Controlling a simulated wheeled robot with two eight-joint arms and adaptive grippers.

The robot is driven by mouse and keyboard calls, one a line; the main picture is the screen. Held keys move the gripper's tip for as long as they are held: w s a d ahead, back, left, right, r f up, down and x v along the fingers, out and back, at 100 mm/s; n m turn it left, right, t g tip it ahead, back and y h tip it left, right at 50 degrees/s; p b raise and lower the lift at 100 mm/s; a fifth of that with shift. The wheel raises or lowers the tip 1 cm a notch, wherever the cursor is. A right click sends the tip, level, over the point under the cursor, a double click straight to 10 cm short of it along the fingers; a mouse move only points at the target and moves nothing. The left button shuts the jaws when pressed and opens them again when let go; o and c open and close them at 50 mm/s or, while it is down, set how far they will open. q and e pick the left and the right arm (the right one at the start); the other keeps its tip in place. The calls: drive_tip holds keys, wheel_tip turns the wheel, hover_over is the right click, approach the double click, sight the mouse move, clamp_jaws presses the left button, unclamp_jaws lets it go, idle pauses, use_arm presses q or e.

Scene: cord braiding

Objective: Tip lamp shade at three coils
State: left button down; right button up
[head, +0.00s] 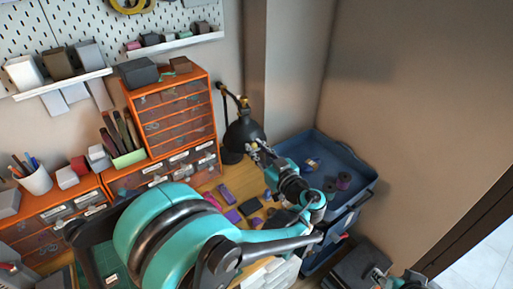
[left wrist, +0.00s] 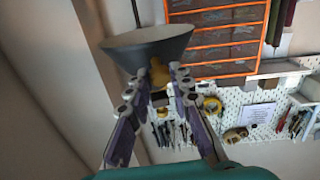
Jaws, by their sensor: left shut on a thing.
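The black desk lamp shade (head: 243,133) hangs from a bent arm with brass joints, at the wall corner beyond the wooden table. My left gripper (head: 257,150) is at its right, lower edge. In the left wrist view the shade (left wrist: 148,47) appears as a dark cone with a pale rim, and my left gripper (left wrist: 160,82) is shut on a small brass-coloured knob (left wrist: 159,72) at its narrow end. Dark round coils (head: 343,180) lie in the blue tray. At the bottom right is part of my right arm, its gripper (head: 381,275) small and unclear.
The blue tray (head: 370,188) stands right of the table against the wall. Purple and dark pieces (head: 250,207) lie on the table below the lamp. Orange drawer units (head: 208,92) stand left of the lamp, under a pegboard (head: 85,22).

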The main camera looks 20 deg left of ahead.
use_arm(q)
drive_tip(key=r+g+h+p, duration=0.1)
drive_tip(key=p, duration=0.2)
drive_tip(key=r+h+p, duration=0.1)
drive_tip(key=r+p, duration=0.1)
drive_tip(key=p, duration=0.1)
drive_tip(key=s+d+r+g+h+p, duration=0.1)
drive_tip(key=p, duration=0.2)
drive_tip(key=shift+r+m+g, duration=0.25)
drive_tip(key=shift+m+g, duration=0.05)
drive_tip(key=shift+m, duration=0.1)
drive_tip(key=c, duration=1.3)
unclamp_jaws()
drive_tip(key=shift+c, duration=0.2)
drive_tip(key=shift+d, duration=0.1)
drive_tip(key=v, duration=1.2)
drive_tip(key=shift+r, duration=0.2)
drive_tip(key=shift+s, duration=0.1)
